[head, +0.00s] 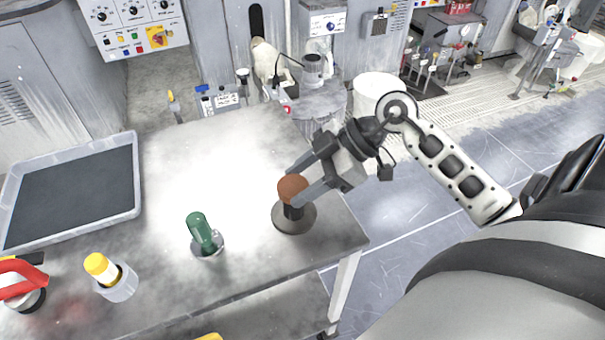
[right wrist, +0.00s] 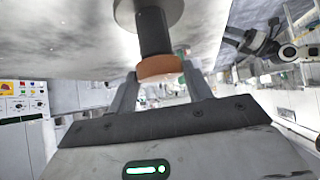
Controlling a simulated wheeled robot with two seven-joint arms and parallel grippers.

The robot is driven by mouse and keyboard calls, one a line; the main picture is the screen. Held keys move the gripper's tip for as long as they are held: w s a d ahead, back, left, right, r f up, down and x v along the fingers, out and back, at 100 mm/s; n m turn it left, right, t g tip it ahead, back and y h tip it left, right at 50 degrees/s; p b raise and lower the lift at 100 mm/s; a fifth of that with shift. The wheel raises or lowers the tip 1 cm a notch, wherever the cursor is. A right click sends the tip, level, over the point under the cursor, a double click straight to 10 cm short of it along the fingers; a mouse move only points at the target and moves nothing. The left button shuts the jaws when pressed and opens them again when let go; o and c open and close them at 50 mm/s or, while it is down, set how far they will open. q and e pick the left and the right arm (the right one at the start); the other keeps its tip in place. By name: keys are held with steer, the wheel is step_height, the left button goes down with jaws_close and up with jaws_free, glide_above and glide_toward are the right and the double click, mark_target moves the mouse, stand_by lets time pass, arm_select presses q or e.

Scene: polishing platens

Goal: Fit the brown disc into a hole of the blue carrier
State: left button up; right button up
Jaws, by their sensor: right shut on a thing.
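The brown disc has a rounded brown knob (head: 292,187) on a short black post above a flat round grey base (head: 294,217). It is upright at the table's right end. My right gripper (head: 298,184) is shut on the brown knob, with its fingers coming in from the right. In the right wrist view the knob (right wrist: 158,67) is between the two fingers, with the black post and grey base beyond it. The base looks on or very near the tabletop; I cannot tell whether it touches. I see no blue carrier.
A green-handled piece (head: 200,231), a yellow-topped piece (head: 101,268) and a red-handled piece (head: 20,280) stand on the grey table (head: 259,265). A shallow grey tray with a dark floor (head: 75,190) lies at the left. The table's middle is clear. Machines stand behind.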

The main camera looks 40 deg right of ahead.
arm_select(q)
steer(key=shift+s+f, duration=0.25)
steer(key=shift+s, duration=0.05)
arm_select(e)
steer(key=shift+f, duration=0.25)
steer(key=o, duration=1)
arm_select(q)
steer(key=shift+w, duration=0.1)
arm_select(e)
steer(key=shift+o, duration=0.2)
arm_select(q)
steer(key=shift+w, duration=0.1)
steer(key=shift+r, duration=0.1)
arm_select(e)
steer(key=shift+s+d+r, duration=0.15)
steer(key=shift+d+r, duration=0.1)
steer(key=shift+d, duration=0.05)
arm_select(q)
steer(key=shift+s, duration=0.2)
arm_select(e)
steer(key=v, duration=1.5)
